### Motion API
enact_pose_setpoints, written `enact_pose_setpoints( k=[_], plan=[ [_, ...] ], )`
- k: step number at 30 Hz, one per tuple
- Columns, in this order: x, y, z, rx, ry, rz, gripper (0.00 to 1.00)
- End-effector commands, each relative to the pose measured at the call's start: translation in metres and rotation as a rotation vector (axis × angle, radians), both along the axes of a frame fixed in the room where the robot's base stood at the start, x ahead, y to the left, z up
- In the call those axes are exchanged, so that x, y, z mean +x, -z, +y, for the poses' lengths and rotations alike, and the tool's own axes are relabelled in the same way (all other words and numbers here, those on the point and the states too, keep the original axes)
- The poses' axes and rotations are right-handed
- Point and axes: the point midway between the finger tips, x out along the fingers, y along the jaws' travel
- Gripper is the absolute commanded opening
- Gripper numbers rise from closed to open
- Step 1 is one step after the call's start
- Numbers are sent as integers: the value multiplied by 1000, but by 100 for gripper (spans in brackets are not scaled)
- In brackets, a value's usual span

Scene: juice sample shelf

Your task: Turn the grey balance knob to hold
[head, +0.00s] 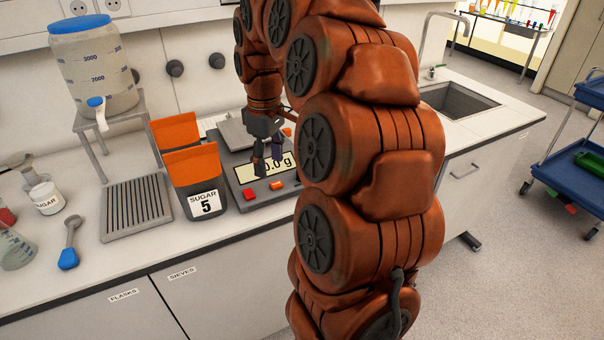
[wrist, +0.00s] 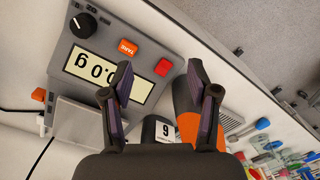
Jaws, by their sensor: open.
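The balance (head: 236,163) stands on the counter, a grey box with a lit display (head: 271,165) and a metal pan. In the wrist view the balance (wrist: 68,68) shows turned around, with its display reading 0.0 g. The dark grey knob (wrist: 84,25) sits on its front panel at the upper left of the wrist view, beside small marks too small to read fully. In the head view my arm hides the knob. My gripper (head: 268,165) is open and empty above the balance. In the wrist view its fingers (wrist: 162,92) are apart from the knob.
An orange TARE button (wrist: 128,47) and a red button (wrist: 163,67) share the panel with the knob. A sink (head: 462,100) is at the right.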

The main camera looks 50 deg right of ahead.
Motion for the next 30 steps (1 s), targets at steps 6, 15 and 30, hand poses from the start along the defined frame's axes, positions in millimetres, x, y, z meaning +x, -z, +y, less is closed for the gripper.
enact_pose_setpoints(
  k=[6, 15, 30],
  plan=[
    [13, 15, -80, -12, 3, -13, 60],
    [11, 21, -117, -21, 4, -16, 60],
    [10, 75, -116, -20, 4, -14, 60]
  ],
)
